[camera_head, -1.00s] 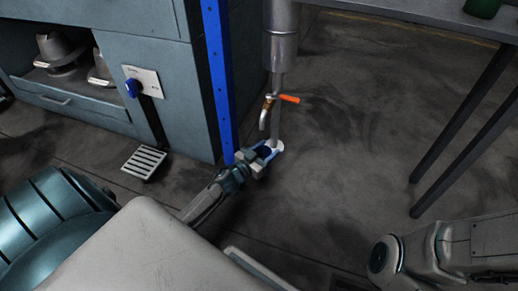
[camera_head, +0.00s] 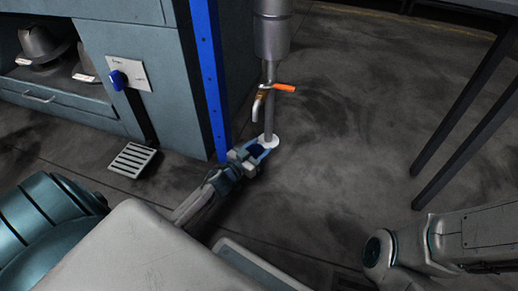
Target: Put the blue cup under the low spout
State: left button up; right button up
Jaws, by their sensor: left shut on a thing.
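A brass tap with an orange handle (camera_head: 278,88) sits low on a grey vertical pipe, and its spout (camera_head: 257,106) points down. My left gripper (camera_head: 256,152) is low, below the spout in the picture and beside the pipe's foot. It is shut on a small dark blue thing (camera_head: 258,151), which looks like the blue cup. The fingers hide much of it, and I cannot tell whether it is directly under the spout or touches the floor. My right arm comes in at the lower right, but its gripper is not in view.
A blue post (camera_head: 208,80) and grey cabinet (camera_head: 140,55) with a blue knob (camera_head: 118,80) stand left. A floor grate (camera_head: 132,160) lies below. Table legs (camera_head: 465,125) are at right. The floor between is clear.

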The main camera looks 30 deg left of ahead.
pick_arm(q)
jog(key=o, duration=1.4)
jog(key=s+a+p, duration=0.1)
jog(key=s+p, duration=0.4)
jog(key=s, duration=0.7)
jog(key=shift+a, duration=0.4)
jog(key=shift+r, duration=0.1)
